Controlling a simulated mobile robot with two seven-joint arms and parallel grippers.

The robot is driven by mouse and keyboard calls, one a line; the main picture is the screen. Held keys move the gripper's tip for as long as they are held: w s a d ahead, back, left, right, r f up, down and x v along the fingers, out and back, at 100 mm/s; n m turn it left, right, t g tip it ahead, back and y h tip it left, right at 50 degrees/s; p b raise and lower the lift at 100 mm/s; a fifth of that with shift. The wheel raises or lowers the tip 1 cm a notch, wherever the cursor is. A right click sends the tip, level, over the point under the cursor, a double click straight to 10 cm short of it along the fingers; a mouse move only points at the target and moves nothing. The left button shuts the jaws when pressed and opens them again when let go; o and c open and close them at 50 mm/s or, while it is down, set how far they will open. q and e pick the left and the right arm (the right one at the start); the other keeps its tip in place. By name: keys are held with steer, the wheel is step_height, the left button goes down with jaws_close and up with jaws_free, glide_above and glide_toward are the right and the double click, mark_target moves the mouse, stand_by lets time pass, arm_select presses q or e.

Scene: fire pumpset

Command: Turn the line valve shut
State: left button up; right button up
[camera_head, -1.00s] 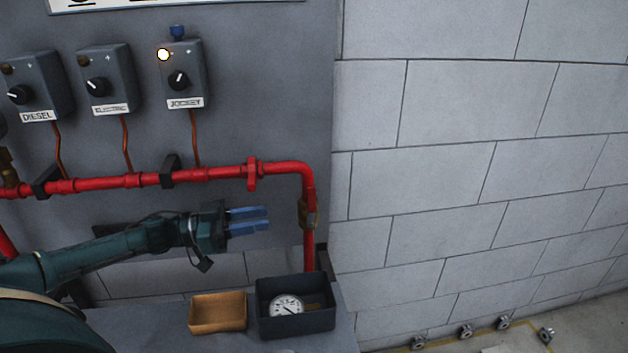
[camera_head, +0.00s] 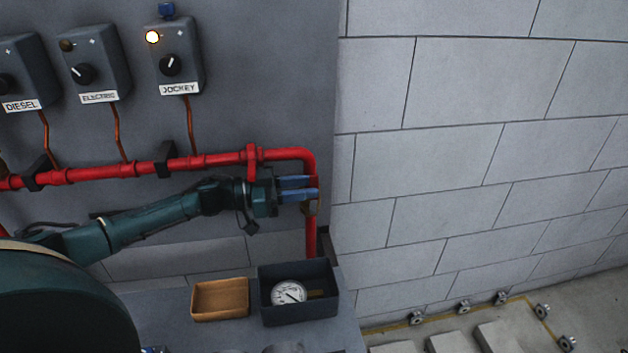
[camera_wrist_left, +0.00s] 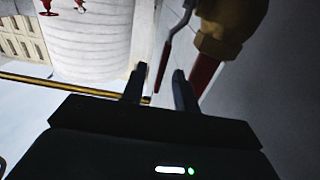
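The line valve (camera_head: 313,207) is a brass body on the vertical red pipe, partly hidden behind my left gripper in the head view. In the left wrist view the brass body (camera_wrist_left: 228,25) shows at the top right, with a thin grey and red lever (camera_wrist_left: 174,38) beside it. My left gripper (camera_head: 312,188) is open, its blue fingers pointing right across the pipe at the valve. In the left wrist view the lever's lower end appears between the two fingertips (camera_wrist_left: 158,78); I cannot tell whether they touch it. My right gripper is not in view.
A tan tray (camera_head: 220,315) and a dark bin (camera_head: 300,316) holding a gauge (camera_head: 288,293) sit on the bench below. The red pipe (camera_head: 130,170) runs along the panel under the control boxes. A block wall (camera_head: 460,120) stands to the right.

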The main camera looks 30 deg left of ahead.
arm_select(q)
steer(key=shift+x, duration=1.2)
steer(key=shift+c, duration=0.4)
jaws_close()
